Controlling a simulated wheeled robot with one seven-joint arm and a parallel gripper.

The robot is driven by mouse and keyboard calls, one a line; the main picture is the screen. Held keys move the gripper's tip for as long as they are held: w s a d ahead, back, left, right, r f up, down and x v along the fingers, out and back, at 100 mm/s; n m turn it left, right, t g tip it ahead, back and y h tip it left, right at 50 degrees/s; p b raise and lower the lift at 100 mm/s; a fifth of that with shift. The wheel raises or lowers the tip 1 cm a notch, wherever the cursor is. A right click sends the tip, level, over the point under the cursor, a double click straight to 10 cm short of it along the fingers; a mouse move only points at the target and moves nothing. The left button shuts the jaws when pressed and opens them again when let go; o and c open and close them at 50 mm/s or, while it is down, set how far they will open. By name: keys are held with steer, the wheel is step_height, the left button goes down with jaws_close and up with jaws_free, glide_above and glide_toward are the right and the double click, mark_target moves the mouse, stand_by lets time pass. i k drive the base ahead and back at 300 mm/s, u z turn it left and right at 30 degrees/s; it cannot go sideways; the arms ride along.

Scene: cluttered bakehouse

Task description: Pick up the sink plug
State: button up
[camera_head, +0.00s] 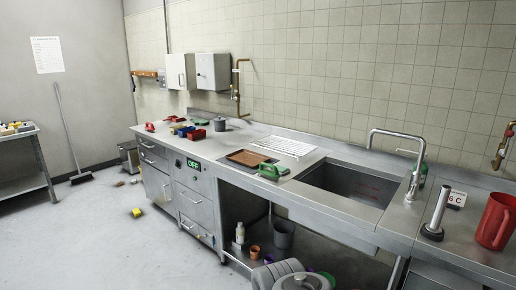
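An upright metal tube (440,207) with a dark round foot stands on the steel counter, just right of the sink basin (345,186). It looks like a standpipe-type sink plug, and I see no other plug-like thing clearly. It is between the tap (414,178) and a red jug (495,221). Nothing touches it that I can see. The basin floor is only partly visible. My gripper is not in view.
Coloured containers crowd the counter's far left. A yellow block (136,212) lies on otherwise open floor at left.

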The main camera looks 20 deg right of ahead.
mark_target(434, 228)
steer(key=z, duration=2.9)
steer(key=i, duration=1.9)
steer(key=u, duration=4.2)
